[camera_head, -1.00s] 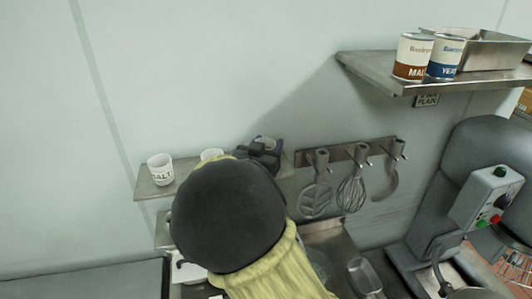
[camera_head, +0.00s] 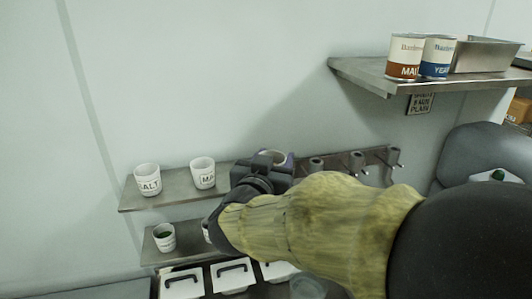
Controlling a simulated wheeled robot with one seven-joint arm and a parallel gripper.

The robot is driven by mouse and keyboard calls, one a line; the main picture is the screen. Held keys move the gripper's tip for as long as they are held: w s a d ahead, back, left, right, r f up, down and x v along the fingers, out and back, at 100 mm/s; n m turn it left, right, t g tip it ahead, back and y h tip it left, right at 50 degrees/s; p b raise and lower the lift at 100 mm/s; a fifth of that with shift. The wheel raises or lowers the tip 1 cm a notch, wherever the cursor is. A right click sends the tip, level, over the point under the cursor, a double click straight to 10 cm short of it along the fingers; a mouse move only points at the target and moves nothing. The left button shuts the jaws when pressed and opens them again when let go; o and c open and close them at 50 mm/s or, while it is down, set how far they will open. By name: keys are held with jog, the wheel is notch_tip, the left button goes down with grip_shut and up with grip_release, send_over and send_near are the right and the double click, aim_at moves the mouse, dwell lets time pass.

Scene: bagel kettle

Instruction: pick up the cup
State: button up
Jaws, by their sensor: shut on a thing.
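The rest of this cup is hidden by the gripper. I cannot tell whether it touches the shelf. Two other white cups stand upright on the same shelf: one lettered "SALT" (camera_head: 148,182) at the left and one with partly readable letters (camera_head: 203,174) nearer my gripper.
A lower shelf (camera_head: 187,243) holds a white cup with green contents (camera_head: 165,238). Lidded white containers (camera_head: 232,277) stand below. A utensil rack (camera_head: 340,160) is right of my gripper. A high shelf (camera_head: 370,76) carries two cans and a metal pan.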

jog(key=s+d+b, duration=0.1)
jog(key=s+d, duration=0.1)
jog(key=s, duration=0.4)
jog(key=shift+s, duration=0.4)
jog(key=shift+w, duration=0.1)
dwell(0.9)
